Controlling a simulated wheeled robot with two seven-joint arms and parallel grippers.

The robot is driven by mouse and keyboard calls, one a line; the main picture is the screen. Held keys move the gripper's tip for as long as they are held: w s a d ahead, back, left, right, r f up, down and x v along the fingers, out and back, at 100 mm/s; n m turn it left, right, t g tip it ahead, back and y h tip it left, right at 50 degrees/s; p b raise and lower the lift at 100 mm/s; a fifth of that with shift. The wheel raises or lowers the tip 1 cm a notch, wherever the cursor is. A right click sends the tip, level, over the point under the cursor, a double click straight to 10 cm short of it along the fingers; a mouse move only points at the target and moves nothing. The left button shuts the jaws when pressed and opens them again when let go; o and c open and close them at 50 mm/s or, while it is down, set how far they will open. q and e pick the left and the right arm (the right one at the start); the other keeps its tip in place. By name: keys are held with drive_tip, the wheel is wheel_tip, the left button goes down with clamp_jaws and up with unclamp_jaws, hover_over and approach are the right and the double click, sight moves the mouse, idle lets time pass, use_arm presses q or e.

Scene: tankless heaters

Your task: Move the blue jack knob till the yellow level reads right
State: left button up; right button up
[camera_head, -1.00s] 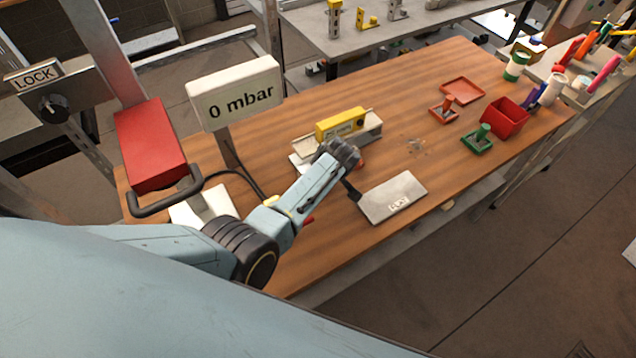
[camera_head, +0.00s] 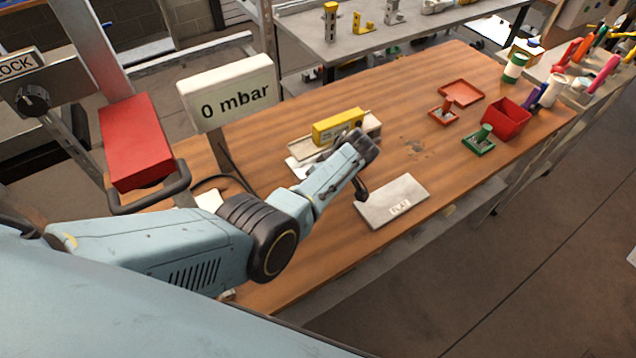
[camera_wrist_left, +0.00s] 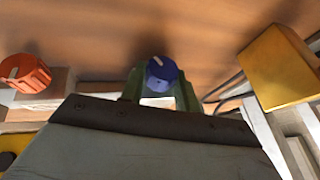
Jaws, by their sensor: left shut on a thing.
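The yellow level (camera_head: 337,127) lies on a pale jack platform (camera_head: 368,128) on the wooden bench; its bubble is too small to read. In the left wrist view a yellow block (camera_wrist_left: 282,68), apparently the level, shows at the right. My left gripper (camera_head: 361,190) reaches down in front of the platform. In the left wrist view its green fingers (camera_wrist_left: 160,92) are shut around the blue jack knob (camera_wrist_left: 162,70), which carries a pale pointer mark. In the head view my wrist hides this knob. An orange knob (camera_wrist_left: 27,72) stands to its left in the wrist view.
A "0 mbar" display (camera_head: 228,92) and a red block with a black handle (camera_head: 137,143) stand at the left. A red bin (camera_head: 505,118) and green-handled tool (camera_head: 482,138) are at the right.

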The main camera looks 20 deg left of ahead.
use_arm(q)
drive_tip(key=o, duration=0.7)
drive_tip(key=p+v, duration=0.8)
drive_tip(key=v, duration=0.4)
drive_tip(key=shift+a, duration=0.1)
drive_tip(key=shift+f, duration=0.1)
